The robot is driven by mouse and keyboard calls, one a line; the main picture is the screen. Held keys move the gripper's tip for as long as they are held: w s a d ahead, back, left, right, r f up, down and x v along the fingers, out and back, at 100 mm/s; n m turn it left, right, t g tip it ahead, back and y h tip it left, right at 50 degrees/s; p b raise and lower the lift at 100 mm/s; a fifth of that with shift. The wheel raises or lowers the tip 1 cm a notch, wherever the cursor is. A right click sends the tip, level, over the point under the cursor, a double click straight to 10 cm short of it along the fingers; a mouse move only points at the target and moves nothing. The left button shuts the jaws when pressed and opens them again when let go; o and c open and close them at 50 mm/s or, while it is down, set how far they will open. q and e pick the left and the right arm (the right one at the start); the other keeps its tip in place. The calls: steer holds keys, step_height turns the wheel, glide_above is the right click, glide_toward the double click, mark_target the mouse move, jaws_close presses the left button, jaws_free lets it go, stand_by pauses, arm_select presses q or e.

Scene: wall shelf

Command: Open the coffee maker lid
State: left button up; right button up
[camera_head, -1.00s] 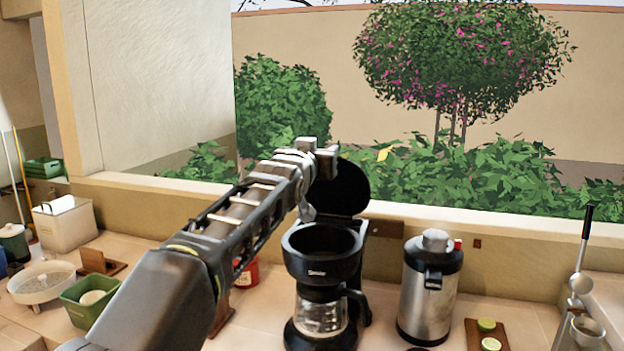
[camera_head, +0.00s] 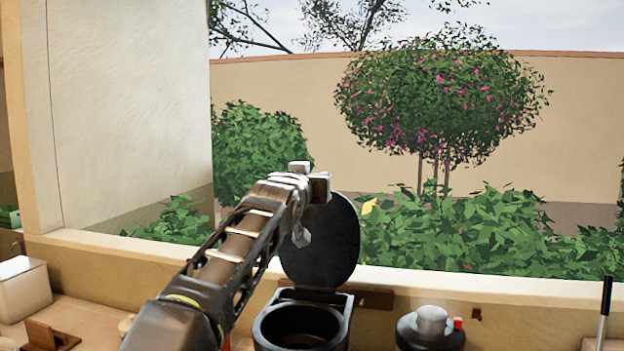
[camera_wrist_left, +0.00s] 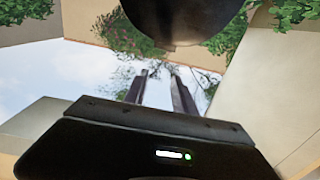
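The black coffee maker (camera_head: 343,322) stands low in the head view, its round top opening showing and its lower part cut off by the picture's edge. Its round black lid (camera_head: 335,245) stands raised, close to upright, at the back of the opening. My left gripper (camera_head: 310,177) is at the lid's upper left edge and hides part of it; whether they touch is unclear. In the left wrist view, the two fingers (camera_wrist_left: 160,78) are apart with nothing between them, and the lid (camera_wrist_left: 185,18) shows as a dark disc beyond them. My right gripper is not in view.
A white box (camera_head: 22,292) and a wooden holder (camera_head: 48,337) are at the left. The window sill (camera_head: 480,290) runs behind the counter, with the garden beyond.

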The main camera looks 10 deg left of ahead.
arm_select(q)
steer(key=shift+o, duration=0.8)
steer(key=shift+w+f, duration=0.2)
steer(key=shift+w, duration=0.05)
steer(key=o, duration=0.4)
steer(key=shift+s+r, duration=0.1)
steer(key=shift+s, duration=0.1)
steer(key=shift+o, duration=0.3)
steer(key=shift+w, duration=0.15)
steer(key=s+b, duration=0.6)
steer(key=s, duration=0.1)
steer(key=shift+s+a, duration=0.2)
steer(key=shift+s, duration=0.2)
